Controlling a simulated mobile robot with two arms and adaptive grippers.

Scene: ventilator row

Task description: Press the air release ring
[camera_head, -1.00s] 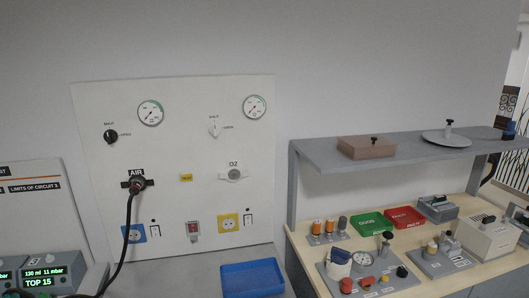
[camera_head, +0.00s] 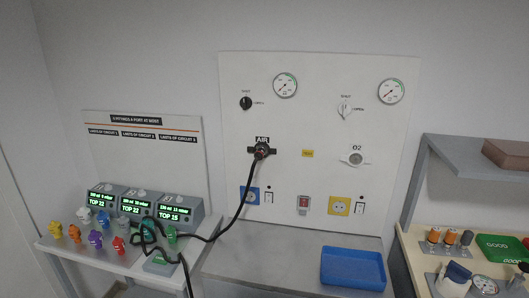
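The white wall panel (camera_head: 310,120) stands upright in the middle of the view. Its AIR outlet (camera_head: 262,150) is at the centre left, with a black hose (camera_head: 243,200) plugged into it. The air release ring looks to be the reddish-brown collar (camera_head: 261,153) around the plug, too small to make out clearly. The hose hangs down and runs left toward the side table. The O2 outlet (camera_head: 355,156) to the right has nothing plugged in. Neither of my grippers shows.
A blue tray (camera_head: 353,268) sits on the grey counter (camera_head: 265,255) below the panel. On the left table (camera_head: 75,252) are display boxes (camera_head: 130,206) and several coloured fittings (camera_head: 95,238). A shelf (camera_head: 460,158) and a workbench (camera_head: 410,262) with parts stand at right.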

